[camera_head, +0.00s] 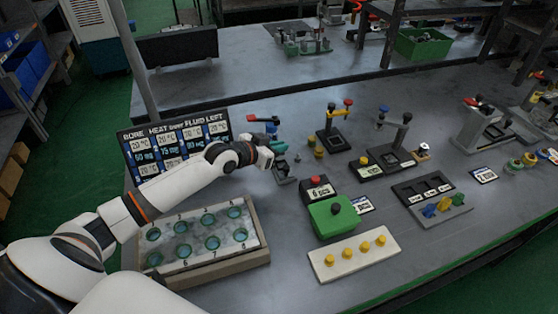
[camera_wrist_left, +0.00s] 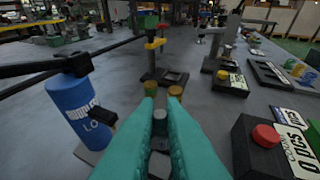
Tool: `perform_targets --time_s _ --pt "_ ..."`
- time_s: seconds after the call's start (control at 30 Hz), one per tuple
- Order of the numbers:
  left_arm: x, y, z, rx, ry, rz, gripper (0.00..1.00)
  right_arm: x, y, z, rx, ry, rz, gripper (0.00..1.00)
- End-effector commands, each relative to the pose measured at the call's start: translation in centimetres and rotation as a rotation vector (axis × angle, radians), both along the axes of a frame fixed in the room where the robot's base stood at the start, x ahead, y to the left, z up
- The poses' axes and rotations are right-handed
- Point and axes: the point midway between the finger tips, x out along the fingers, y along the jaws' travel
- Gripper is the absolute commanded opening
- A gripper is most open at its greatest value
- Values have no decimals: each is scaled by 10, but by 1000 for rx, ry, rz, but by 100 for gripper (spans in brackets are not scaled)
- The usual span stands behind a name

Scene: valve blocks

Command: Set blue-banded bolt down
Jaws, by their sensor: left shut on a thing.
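My left gripper (camera_head: 279,147) reaches over the table from the left in the head view. Its teal fingers also fill the lower middle of the left wrist view (camera_wrist_left: 160,108). They are shut on a small grey bolt-like piece (camera_wrist_left: 159,122), which shows between them. I cannot make out a blue band on it, and its lower end is hidden. A dark grey fixture (camera_head: 284,172) stands just below the gripper in the head view. My right gripper is not in view.
A blue canister (camera_wrist_left: 80,108) stands left of the fingers in the left wrist view. Yellow-topped pieces (camera_wrist_left: 176,92) stand ahead. A red-button box (camera_head: 318,188), a green block (camera_head: 328,218) and a tray with round holes (camera_head: 205,274) are nearby.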

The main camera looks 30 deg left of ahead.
Motion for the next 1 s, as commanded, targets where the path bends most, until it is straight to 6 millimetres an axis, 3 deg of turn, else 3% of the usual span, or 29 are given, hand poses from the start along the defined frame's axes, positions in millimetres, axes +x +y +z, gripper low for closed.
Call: perform_targets --time_s 0.4,0.77,0.83,1.0 --pt "0 0 -46 0 0 0 0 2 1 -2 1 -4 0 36" --pt "0 0 -52 1 -1 0 0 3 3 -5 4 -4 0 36" --pt "0 0 -51 1 0 0 16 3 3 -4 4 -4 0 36" --pt "0 0 -51 1 0 0 18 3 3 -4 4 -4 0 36"
